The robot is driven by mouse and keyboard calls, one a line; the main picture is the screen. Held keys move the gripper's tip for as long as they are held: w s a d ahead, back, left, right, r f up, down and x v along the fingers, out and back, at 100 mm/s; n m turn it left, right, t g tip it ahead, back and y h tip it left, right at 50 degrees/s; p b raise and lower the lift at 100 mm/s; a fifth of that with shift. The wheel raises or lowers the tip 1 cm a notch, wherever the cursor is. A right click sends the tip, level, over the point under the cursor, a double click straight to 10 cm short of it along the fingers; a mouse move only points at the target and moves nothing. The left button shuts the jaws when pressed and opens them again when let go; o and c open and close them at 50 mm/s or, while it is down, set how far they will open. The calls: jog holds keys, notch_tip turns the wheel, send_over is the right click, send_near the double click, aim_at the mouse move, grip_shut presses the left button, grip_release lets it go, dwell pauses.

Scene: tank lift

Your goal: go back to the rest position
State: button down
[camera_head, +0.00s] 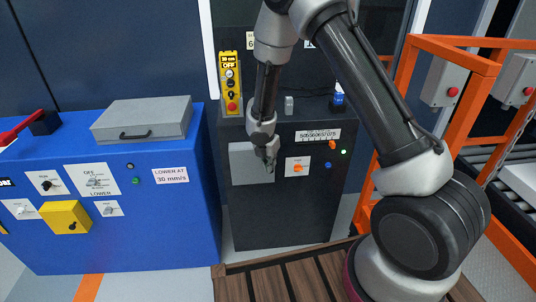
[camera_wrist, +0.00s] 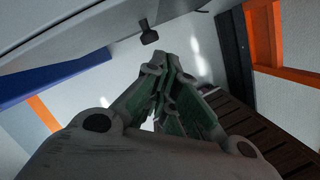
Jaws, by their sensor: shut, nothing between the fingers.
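My gripper (camera_head: 268,163) hangs from my arm in front of the dark grey cabinet (camera_head: 285,220) in the head view. It points down, close to the cabinet's light grey panel (camera_head: 245,165), and overlaps that panel's right part; I cannot tell whether they touch. In the wrist view the fingers of my gripper (camera_wrist: 168,75) come together, shut and empty. A dark knob or handle (camera_wrist: 149,37) shows just beyond the fingertips there.
A blue console (camera_head: 180,225) with switches and a grey case (camera_head: 143,119) stands at left. A yellow control box (camera_head: 230,83) is above the cabinet's left side. Orange railing (camera_head: 402,90) stands at right. A brown slatted platform (camera_head: 285,285) lies below.

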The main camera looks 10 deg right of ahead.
jog(key=v, duration=0.7)
jog(key=s+d+m+g+h, duration=0.1)
jog(key=s+d+m+g, duration=0.1)
jog(key=s+d+m, duration=0.4)
jog(key=s+d+r+m+t+y, duration=0.1)
jog(key=s+d+r+m, duration=0.3)
jog(key=s+r+m, duration=0.3)
jog(key=s+d+r+m+t+y, duration=0.1)
jog(key=s+d+r+m+t, duration=0.1)
jog(key=s+d+r+m, duration=0.2)
jog(key=s+d+r+m+t+y, duration=0.1)
jog(key=s+d+r+m, duration=0.3)
jog(key=s+r+m, duration=0.6)
jog(key=s+v, duration=0.1)
jog(key=v, duration=0.8)
jog(key=shift+s+d+f, duration=0.15)
jog(key=shift+d+f, duration=0.1)
jog(key=shift+d, duration=0.15)
